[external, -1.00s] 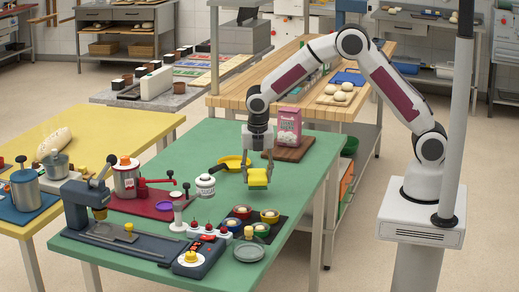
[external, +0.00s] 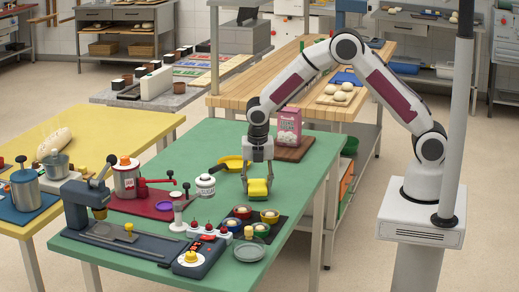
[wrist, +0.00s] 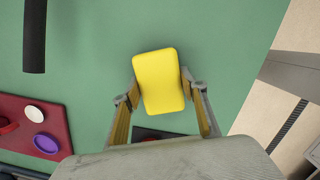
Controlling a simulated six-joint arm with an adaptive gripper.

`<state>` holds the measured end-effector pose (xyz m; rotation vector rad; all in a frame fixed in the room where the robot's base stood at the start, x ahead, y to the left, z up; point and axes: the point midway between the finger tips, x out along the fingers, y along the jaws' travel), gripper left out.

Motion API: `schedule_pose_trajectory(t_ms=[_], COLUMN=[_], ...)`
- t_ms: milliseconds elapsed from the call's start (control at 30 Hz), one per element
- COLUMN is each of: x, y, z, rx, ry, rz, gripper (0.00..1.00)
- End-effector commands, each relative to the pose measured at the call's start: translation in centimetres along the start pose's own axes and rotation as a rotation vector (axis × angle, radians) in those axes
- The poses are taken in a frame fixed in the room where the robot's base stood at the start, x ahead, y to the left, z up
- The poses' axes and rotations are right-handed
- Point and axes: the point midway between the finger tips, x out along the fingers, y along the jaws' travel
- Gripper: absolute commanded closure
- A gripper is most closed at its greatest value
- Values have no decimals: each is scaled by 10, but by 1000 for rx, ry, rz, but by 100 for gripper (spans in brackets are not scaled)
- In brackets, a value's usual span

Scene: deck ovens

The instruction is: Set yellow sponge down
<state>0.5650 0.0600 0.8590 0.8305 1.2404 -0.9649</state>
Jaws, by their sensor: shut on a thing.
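The yellow sponge (external: 258,188) is between the fingers of my gripper (external: 258,183), low over the green table (external: 210,150) near its right side. In the wrist view the sponge (wrist: 160,80) is a rounded yellow block, and my gripper (wrist: 158,88) is shut on its two sides. The green tabletop (wrist: 240,60) shows around it. I cannot tell whether the underside of the sponge touches the table.
A dark tray (external: 268,231) with several small bowls is in front. A pink carton (external: 289,125) stands on a brown board (external: 292,155) behind. Bare green table lies around the sponge; the right edge is close.

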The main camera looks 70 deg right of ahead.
Motion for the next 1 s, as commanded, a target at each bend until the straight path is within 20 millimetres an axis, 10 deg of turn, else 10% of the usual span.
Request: schedule_pose_trajectory(t_ms=[167,200,267,1000], x=[3,3,3,-25], y=[0,0,0,1], z=[0,0,0,0], rx=[0,0,0,1], ry=[0,0,0,0], rz=[-1,-1,-1,2], gripper=[79,52,41,41])
